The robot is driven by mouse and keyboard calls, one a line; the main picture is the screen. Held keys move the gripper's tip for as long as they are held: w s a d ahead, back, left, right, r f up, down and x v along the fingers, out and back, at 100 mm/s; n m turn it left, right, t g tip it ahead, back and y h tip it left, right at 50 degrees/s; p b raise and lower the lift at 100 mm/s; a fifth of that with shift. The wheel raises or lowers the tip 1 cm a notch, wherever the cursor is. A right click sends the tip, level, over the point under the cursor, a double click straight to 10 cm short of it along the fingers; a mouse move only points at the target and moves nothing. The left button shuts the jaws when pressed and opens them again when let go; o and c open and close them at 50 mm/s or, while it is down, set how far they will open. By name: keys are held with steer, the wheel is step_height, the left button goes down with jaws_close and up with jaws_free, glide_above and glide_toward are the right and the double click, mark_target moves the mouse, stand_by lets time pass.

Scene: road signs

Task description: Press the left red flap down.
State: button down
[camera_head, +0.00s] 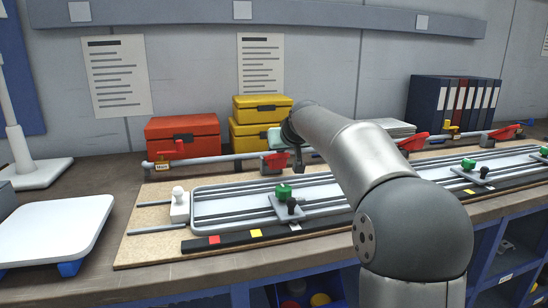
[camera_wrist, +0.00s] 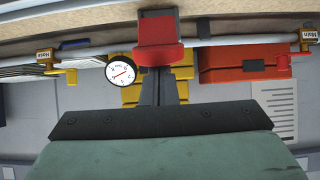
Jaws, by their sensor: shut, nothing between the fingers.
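The left red flap (camera_head: 275,161) is on the grey pipe behind the long tray, below my gripper (camera_head: 284,148) in the head view. The flap also shows at the top centre of the wrist view (camera_wrist: 160,38). There, my gripper's dark fingers (camera_wrist: 160,72) are shut with nothing between them, and their tips overlap the flap's edge. I cannot tell whether they touch it. My arm covers part of the pipe to the right. Another red flap (camera_head: 413,142) and a far one (camera_head: 503,132) stand further right.
A red box (camera_head: 183,132) and yellow boxes (camera_head: 262,109) stand behind the pipe. A red-handled valve (camera_head: 169,154) is at the pipe's left end. The long tray (camera_head: 240,205) with green-knobbed clamps (camera_head: 284,194) lies in front. A round gauge (camera_wrist: 120,70) is beside the flap.

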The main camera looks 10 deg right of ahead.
steer(key=shift+s+f+t+b, duration=0.15)
steer(key=shift+s+f+b, duration=0.05)
steer(key=shift+f+b, duration=0.35)
steer(key=shift+s+f+t+b, duration=0.15)
steer(key=shift+s+f+b, duration=0.05)
steer(key=shift+f+b, duration=0.3)
steer(key=shift+s+f+b, duration=0.55)
steer(key=shift+f+b, duration=0.35)
steer(key=shift+b, duration=0.2)
step_height(320, 180, up, 5)
steer(key=p, duration=0.4)
glide_toward(279, 166)
steer(key=v, duration=0.7)
steer(key=shift+b, duration=0.45)
